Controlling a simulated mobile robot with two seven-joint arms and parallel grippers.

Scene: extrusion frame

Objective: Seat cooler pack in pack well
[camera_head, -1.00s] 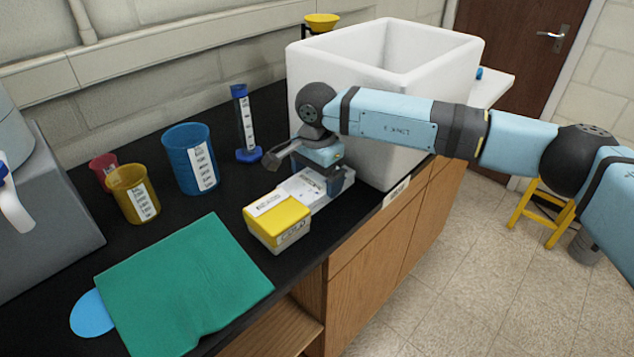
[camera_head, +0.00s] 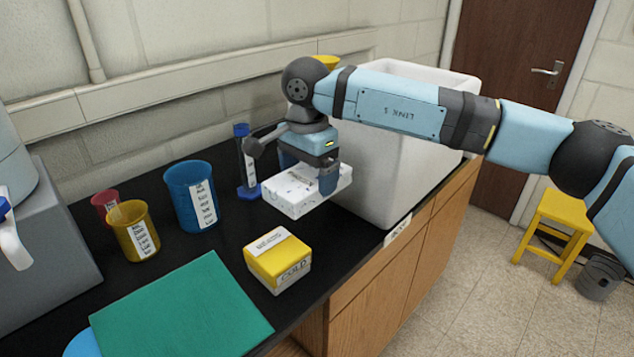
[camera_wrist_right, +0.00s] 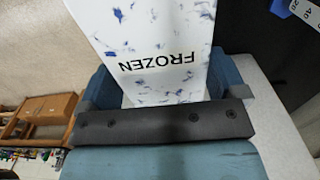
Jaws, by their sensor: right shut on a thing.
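A white pack (camera_head: 292,199) with blue flecks is in my right gripper (camera_head: 310,172), raised above the black counter. In the right wrist view the pack (camera_wrist_right: 155,35) reads FROZEN and sits between the fingers of the gripper (camera_wrist_right: 160,80), which is shut on it. A yellow pack (camera_head: 278,266) with a white top label and COLD on its side lies on the counter below and in front. The large white open-topped bin (camera_head: 375,175) stands behind and right of the held pack. The bin's inside is hidden, and I cannot make out a pack well. My left gripper is not in view.
A blue cylinder stand (camera_head: 246,165), a blue beaker (camera_head: 190,196), a yellow beaker (camera_head: 134,230) and a red beaker (camera_head: 104,203) stand to the left. A green mat (camera_head: 185,310) covers the front counter. The counter between beakers and yellow pack is clear.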

